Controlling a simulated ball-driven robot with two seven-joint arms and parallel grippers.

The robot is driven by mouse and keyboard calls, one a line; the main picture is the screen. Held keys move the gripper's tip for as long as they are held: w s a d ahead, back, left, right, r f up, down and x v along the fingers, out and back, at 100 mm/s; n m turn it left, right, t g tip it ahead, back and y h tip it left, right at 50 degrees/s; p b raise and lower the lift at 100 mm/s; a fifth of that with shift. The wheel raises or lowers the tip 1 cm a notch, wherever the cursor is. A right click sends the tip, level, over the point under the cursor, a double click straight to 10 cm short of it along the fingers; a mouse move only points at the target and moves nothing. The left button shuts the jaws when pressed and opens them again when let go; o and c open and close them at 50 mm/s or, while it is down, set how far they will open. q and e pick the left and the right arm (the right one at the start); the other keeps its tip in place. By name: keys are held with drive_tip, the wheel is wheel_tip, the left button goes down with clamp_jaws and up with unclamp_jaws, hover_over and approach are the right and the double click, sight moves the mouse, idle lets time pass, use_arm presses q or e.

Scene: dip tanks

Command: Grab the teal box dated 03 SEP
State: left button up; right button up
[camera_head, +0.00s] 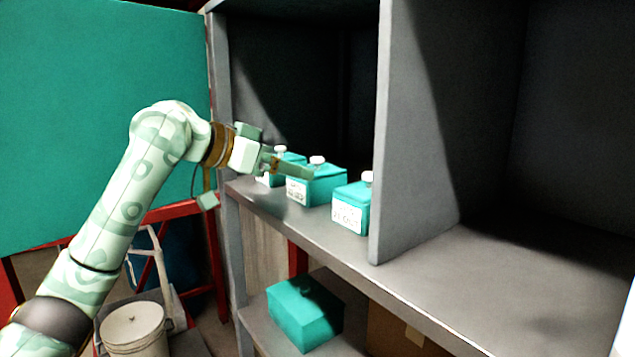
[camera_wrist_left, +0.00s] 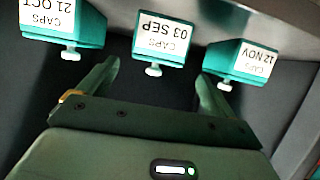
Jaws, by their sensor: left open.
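Three teal boxes with white labels and pale knobs stand in a row on the shelf. The box dated 03 SEP is the middle one (camera_head: 328,185); its label reads upside down in the left wrist view (camera_wrist_left: 162,45). The box dated 21 OCT (camera_head: 352,208) is to its right, and the box dated 12 NOV (camera_head: 268,180) is to its left, partly hidden. My left gripper (camera_head: 287,168) is open and empty by the middle box. In the left wrist view its fingers (camera_wrist_left: 161,72) are apart, with the 03 SEP box and its knob ahead between them. My right gripper is not in view.
A grey upright panel (camera_head: 405,130) stands just right of the 21 OCT box. The shelf bay beyond it (camera_head: 480,260) is empty. Another teal box (camera_head: 303,312) sits on the lower shelf. A pale bucket (camera_head: 133,330) stands at lower left.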

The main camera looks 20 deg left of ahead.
sight(316, 170)
use_arm(q)
drive_tip(key=x, duration=0.3)
drive_tip(key=p+x, duration=0.2)
drive_tip(key=x, duration=0.3)
drive_tip(key=shift+s+d+p, duration=0.15)
drive_tip(key=shift+s+p, duration=0.05)
drive_tip(key=shift+p, duration=0.2)
drive_tip(key=shift+w+d+f, duration=0.15)
drive_tip(key=shift+w, duration=0.1)
drive_tip(key=c, duration=0.4)
drive_tip(key=shift+s, duration=0.15)
drive_tip(key=c, duration=0.7)
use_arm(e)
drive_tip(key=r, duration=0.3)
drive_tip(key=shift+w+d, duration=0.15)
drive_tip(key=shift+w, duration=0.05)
